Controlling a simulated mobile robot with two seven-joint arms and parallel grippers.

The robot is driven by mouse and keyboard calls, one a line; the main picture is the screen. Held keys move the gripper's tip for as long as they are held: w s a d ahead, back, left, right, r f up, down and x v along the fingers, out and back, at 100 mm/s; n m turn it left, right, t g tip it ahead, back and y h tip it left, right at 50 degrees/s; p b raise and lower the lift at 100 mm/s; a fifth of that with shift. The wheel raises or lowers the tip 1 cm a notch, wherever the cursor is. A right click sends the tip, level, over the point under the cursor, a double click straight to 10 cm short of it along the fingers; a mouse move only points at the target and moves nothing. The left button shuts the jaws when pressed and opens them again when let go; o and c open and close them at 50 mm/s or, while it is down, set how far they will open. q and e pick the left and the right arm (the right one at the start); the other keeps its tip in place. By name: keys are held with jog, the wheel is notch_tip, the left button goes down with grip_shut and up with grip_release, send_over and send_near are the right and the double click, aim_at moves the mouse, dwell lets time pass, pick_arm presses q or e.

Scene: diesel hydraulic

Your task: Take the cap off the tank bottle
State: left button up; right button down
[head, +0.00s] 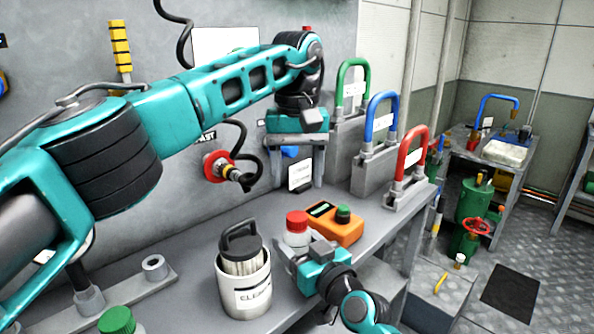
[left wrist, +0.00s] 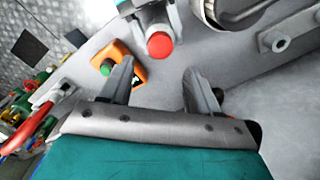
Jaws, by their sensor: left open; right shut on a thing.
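A white bottle (head: 298,238) with a red cap (head: 297,218) stands upright on the bench; its label is hidden. My right gripper (head: 299,253) is shut on the bottle's body below the cap, from the near side. My left gripper (head: 295,165) is open and empty, pointing down above and behind the bottle. In the left wrist view, the red cap (left wrist: 160,45) shows beyond the gap between the left fingertips (left wrist: 158,70), apart from both.
An orange device (head: 338,226) with a green knob sits right beside the bottle. A white canister (head: 243,290) stands to the left. Green, blue and red handles (head: 409,152) rise at the back right. A green-capped bottle (head: 117,320) is at the lower left.

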aim_at(297, 216)
pick_arm(q)
jog(key=shift+f, duration=4)
jog(key=shift+c, duration=0.2)
